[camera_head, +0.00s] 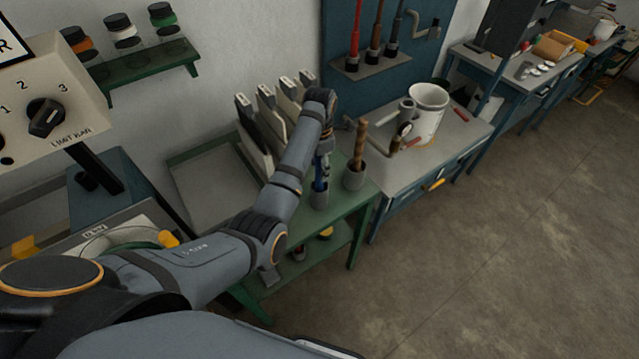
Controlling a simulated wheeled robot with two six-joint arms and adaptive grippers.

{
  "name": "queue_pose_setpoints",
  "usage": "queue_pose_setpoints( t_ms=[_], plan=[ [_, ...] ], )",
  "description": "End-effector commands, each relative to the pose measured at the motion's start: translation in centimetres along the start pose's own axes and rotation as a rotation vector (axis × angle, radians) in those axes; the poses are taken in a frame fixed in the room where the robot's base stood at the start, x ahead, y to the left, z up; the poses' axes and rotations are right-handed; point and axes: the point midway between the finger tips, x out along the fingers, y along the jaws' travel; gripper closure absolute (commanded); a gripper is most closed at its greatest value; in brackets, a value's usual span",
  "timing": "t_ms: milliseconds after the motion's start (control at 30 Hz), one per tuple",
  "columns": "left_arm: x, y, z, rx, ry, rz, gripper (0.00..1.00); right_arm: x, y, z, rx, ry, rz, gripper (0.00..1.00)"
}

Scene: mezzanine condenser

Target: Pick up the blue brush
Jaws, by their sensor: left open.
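The blue brush (320,180) stands upright in a small grey cup (319,200) on the green table (346,213). Only a blue part of it shows above the cup; its upper end is hidden at my gripper. My left arm reaches across the table, and my left gripper (323,151) is right over the brush, pointing down. The gripper is small in the picture and partly hidden by its own wrist. It is open; I cannot tell whether its fingers touch the brush. My right gripper is not in view.
A second cup (353,179) with a brown wooden handle (360,142) stands close to the right. Grey binders (258,140) stand behind my forearm. A white bucket (428,115) sits on the bench further right. The floor (480,260) at the right is clear.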

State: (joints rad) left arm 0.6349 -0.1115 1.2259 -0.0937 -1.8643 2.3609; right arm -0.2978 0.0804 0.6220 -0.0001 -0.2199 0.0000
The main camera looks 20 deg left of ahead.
Motion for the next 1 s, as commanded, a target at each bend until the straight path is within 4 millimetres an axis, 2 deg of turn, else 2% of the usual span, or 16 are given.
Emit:
queue_pose_setpoints(
  t_ms=[33,200,400,800,1000],
  plan=[
    [0.3,-0.1,0.0,0.000,0.002,-0.002,0.48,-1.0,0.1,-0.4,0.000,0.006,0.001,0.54],
    [2.3,0.0,0.1,0.000,-0.001,0.001,0.48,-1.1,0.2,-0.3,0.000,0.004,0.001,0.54],
    [2.5,0.0,0.1,0.000,-0.001,0.001,0.48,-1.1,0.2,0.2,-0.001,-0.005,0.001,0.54],
    [2.5,0.0,0.1,0.000,-0.001,0.001,1.00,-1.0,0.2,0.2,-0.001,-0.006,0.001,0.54],
    [2.4,0.0,0.1,0.000,-0.002,0.002,1.00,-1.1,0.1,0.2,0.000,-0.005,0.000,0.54]
  ],
)
